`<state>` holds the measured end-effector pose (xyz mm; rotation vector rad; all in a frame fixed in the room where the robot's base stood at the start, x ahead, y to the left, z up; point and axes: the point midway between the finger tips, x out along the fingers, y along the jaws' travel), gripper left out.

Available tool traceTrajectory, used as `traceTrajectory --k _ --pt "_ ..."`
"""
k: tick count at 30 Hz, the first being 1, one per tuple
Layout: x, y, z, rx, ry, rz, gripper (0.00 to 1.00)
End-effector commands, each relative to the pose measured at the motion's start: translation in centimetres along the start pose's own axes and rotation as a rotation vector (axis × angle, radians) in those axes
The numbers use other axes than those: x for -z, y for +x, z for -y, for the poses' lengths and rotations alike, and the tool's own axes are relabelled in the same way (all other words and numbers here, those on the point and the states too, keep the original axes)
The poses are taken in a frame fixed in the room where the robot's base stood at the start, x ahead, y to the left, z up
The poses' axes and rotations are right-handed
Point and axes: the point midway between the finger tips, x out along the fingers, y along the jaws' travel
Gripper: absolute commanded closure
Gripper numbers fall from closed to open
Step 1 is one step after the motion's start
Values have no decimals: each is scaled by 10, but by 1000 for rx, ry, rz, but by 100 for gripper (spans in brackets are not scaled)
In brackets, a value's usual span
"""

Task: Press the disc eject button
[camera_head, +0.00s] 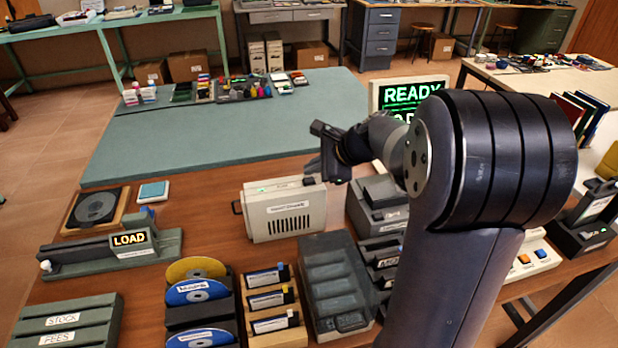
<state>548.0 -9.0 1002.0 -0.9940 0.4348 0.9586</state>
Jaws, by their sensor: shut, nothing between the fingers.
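A beige drive box (285,225) stands on the brown table, with a white label, a grille on its front and a small green light on top. A small dark piece (308,181) sits at the right end of its top; I cannot tell whether it is the eject button. My gripper (326,162) is shut and empty, just above and behind the right end of the box. I cannot tell whether it touches the box. My arm covers the area to the right.
A green "READY" screen (412,92) stands behind my arm. A "LOAD" unit (130,240) and a disc on a wooden base (97,206) are left. Disc racks (198,293), cartridges (270,302) and a grey tray (335,275) fill the front. The teal mat (220,135) behind has free room.

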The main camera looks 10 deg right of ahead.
Motion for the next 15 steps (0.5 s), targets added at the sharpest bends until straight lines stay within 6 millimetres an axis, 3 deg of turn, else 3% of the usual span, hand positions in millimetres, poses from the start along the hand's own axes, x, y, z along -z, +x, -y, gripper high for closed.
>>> traceTrajectory --k 15 --pt "-21 -29 21 0 0 0 100"
